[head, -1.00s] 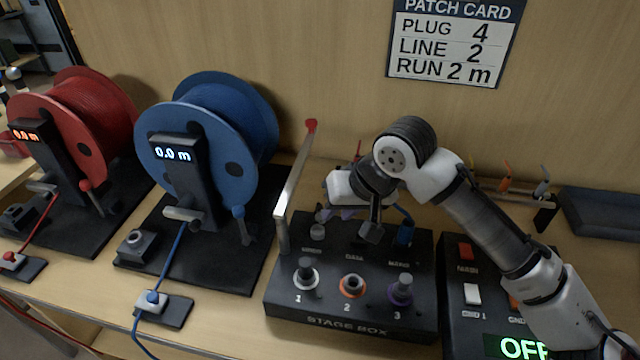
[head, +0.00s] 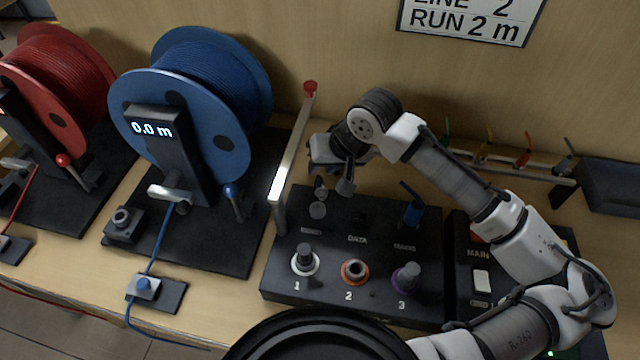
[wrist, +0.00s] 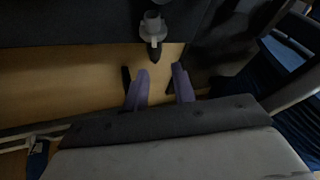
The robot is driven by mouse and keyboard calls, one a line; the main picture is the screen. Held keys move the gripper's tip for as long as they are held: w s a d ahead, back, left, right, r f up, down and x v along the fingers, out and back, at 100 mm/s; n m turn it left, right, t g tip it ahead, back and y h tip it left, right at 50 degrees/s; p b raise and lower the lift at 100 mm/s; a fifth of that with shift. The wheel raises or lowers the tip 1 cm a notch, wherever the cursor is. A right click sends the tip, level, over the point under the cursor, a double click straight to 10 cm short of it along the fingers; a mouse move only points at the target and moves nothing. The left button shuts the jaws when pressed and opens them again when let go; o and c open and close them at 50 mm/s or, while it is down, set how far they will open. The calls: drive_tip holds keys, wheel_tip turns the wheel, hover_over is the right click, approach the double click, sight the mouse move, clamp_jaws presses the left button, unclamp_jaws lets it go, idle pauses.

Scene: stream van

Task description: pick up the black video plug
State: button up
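The stage box (head: 385,290) stands on the bench, with sockets 1, 2 and 3 in front and a row labelled DATA and MAINS behind. At its rear left a small plug (head: 318,207) stands upright, with a grey collar and a dark top; I take it for the black video plug. In the wrist view a grey collar with a dark tip (wrist: 154,30) shows just beyond the fingers. My gripper (head: 332,182) hangs behind and above this plug. Its two purple-lined fingers (wrist: 160,84) are apart with nothing between them.
A tilted metal lever (head: 292,160) with a red knob rises close at the gripper's left. A blue plug (head: 413,212) stands at the box's rear right. The blue cable reel (head: 195,105) is farther left. A dark tray (head: 615,185) and a rack of coloured pieces are at right.

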sight(318, 177)
drive_tip(key=shift+s+p+x, duration=0.15)
drive_tip(key=shift+p+x, duration=0.25)
drive_tip(key=shift+x, duration=1)
drive_tip(key=shift+s+p+x, duration=0.15)
drive_tip(key=shift+p+x, duration=0.25)
drive_tip(key=shift+x, duration=1)
drive_tip(key=shift+d+f, duration=0.1)
drive_tip(key=shift+d, duration=0.1)
clamp_jaws()
